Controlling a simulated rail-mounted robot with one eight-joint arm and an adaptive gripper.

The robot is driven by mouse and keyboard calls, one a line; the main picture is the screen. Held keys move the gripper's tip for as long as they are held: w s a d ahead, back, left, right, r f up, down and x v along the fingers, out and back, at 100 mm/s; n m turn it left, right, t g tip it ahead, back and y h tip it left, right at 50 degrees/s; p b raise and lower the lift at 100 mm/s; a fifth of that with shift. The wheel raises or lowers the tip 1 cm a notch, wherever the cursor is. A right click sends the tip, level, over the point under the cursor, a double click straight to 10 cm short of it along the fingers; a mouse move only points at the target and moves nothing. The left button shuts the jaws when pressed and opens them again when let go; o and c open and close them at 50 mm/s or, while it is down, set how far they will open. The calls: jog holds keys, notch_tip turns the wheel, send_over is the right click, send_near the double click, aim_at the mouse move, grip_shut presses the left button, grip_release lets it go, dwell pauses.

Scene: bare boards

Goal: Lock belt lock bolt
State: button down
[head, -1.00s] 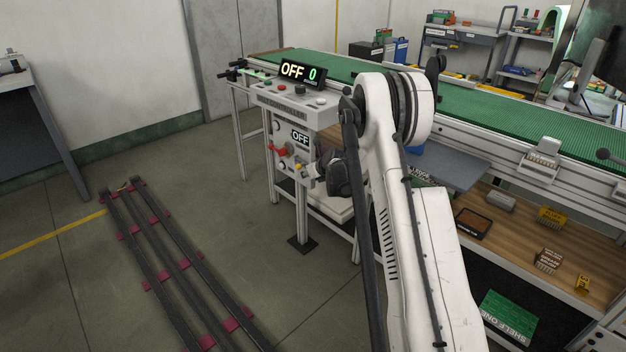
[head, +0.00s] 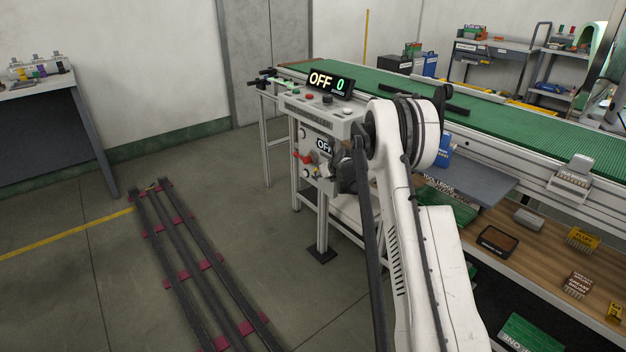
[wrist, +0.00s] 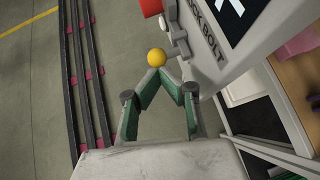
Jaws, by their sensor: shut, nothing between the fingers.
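The lock bolt's yellow ball knob (wrist: 156,57) stands out beside the grey panel marked "LOCK BOLT" (wrist: 210,32) in the wrist view. My gripper (wrist: 164,73) has its green-padded fingers brought together at the tips, just below the knob in the picture. The fingers are not around the knob; whether the tips touch it I cannot tell. In the head view the control station (head: 318,118) stands at the conveyor's near end, and my gripper is small and partly hidden by my arm at its front panel.
A red handle (wrist: 150,7) is close above the knob in the wrist view. The green conveyor belt (head: 480,118) runs right from the station; its display (head: 331,80) reads "OFF 0". Dark floor rails (head: 190,262) lie left, with open floor around them.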

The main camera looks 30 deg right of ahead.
jog(key=shift+w+a+r, duration=0.1)
jog(key=shift+w+a, duration=0.05)
jog(key=shift+w, duration=0.25)
jog(key=s, duration=1.3)
jog(key=shift+r, duration=0.3)
